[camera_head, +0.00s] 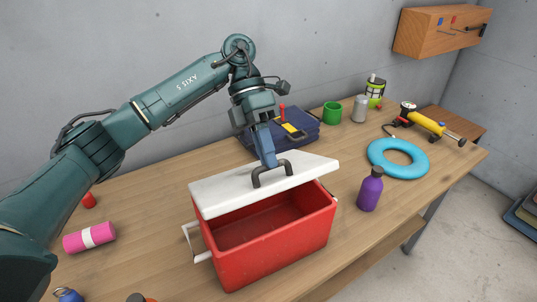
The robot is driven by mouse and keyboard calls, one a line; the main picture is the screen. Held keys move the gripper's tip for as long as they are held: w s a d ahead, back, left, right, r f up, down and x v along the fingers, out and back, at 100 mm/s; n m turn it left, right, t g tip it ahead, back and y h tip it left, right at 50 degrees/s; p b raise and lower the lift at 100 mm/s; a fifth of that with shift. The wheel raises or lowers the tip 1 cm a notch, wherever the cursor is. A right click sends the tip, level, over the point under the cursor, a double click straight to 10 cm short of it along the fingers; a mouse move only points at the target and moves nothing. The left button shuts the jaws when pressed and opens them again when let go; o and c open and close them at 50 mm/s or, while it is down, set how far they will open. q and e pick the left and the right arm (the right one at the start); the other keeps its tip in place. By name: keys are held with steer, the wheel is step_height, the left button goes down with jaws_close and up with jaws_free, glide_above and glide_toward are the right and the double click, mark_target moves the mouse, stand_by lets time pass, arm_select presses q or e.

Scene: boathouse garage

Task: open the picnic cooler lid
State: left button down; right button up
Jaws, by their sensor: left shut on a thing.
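The picnic cooler has a red body (275,250) and stands on the wooden table. Its white lid (235,189) is raised and tilted, and the front of the red interior shows below it. A dark grey handle (257,179) sits on the lid. My left gripper (267,162) comes down from above and is shut on this handle. The fingertips are partly hidden behind the handle. A white carrying handle (194,243) hangs at the cooler's left side. My right gripper is not in view.
A purple bottle (370,190) stands close to the cooler's right. A blue ring (398,158), a green mug (332,112) and a grey can (360,109) are farther back. A dark blue case (300,124) lies behind the lid. A pink roll (90,237) lies at left.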

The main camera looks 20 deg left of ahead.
arm_select(q)
steer(key=shift+w+a+r, duration=0.25)
steer(key=shift+r, duration=0.05)
steer(key=shift+w+a+r+g+h+p, duration=0.55)
steer(key=shift+w+a+r+g+h, duration=0.1)
steer(key=shift+w+a+h, duration=0.1)
steer(key=c, duration=1.1)
jaws_free()
steer(key=shift+s, duration=0.1)
